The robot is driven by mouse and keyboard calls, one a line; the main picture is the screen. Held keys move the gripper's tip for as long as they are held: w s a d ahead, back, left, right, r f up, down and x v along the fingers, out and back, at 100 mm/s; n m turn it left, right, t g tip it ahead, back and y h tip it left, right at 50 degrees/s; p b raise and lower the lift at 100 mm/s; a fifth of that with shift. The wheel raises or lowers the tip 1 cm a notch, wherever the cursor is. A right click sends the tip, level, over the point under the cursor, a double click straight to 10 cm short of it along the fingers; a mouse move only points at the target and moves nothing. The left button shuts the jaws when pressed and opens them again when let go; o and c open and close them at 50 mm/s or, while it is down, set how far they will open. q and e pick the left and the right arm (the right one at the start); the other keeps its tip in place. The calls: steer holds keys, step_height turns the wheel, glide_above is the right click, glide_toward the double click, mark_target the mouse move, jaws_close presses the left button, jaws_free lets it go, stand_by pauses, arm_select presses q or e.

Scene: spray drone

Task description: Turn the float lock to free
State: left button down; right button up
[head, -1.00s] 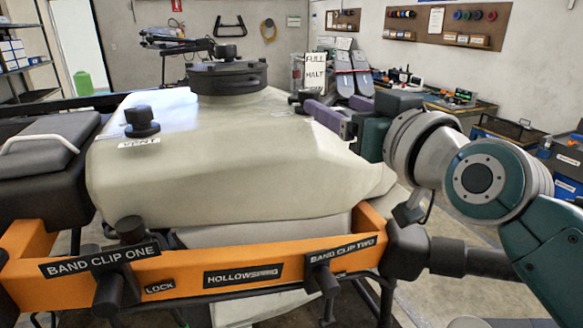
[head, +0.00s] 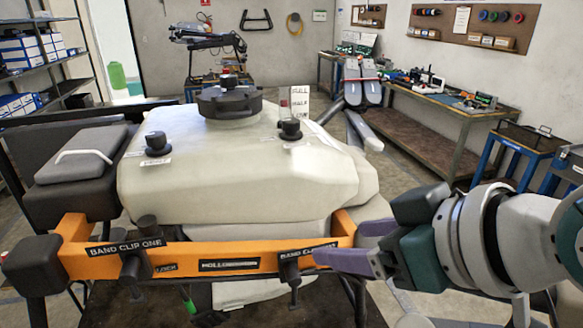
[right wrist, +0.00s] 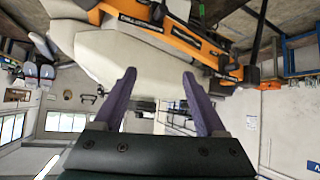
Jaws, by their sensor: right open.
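A dark knob (head: 290,129) stands on the tank's right shoulder, beside an upright level sign (head: 299,103) whose top line reads FULL. I cannot tell whether this knob is the float lock, or read its setting. A small LOCK label (head: 165,267) is on the orange bar (head: 190,258) at the tank's front. My right gripper (head: 330,258) is open and empty at the bar's right end, below and right of the knob. Its purple fingers stand apart in the right wrist view (right wrist: 158,75). My left gripper is not in view.
The pale tank (head: 235,178) has a wide black cap (head: 229,102) and a vent knob (head: 157,144) on top. Band clip one (head: 133,264) and band clip two (head: 292,268) hang on the bar.

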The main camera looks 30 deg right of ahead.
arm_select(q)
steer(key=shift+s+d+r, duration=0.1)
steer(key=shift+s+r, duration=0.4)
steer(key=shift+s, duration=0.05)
arm_select(e)
steer(key=shift+s+a+g, duration=0.1)
steer(key=shift+s+g, duration=0.4)
steer(key=shift+s, duration=0.95)
arm_select(q)
steer(key=shift+p, duration=0.3)
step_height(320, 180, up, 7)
steer(key=p, duration=0.6)
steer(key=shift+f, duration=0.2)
arm_select(e)
steer(key=s+a+r+g, duration=0.1)
steer(key=s+g, duration=0.4)
steer(key=s, duration=0.7)
steer(key=shift+s+a+r+n+g+h, duration=0.3)
steer(key=shift+s+r, duration=0.1)
steer(key=shift+r, duration=0.4)
steer(key=shift+o, duration=0.3)
steer(key=shift+w, duration=0.1)
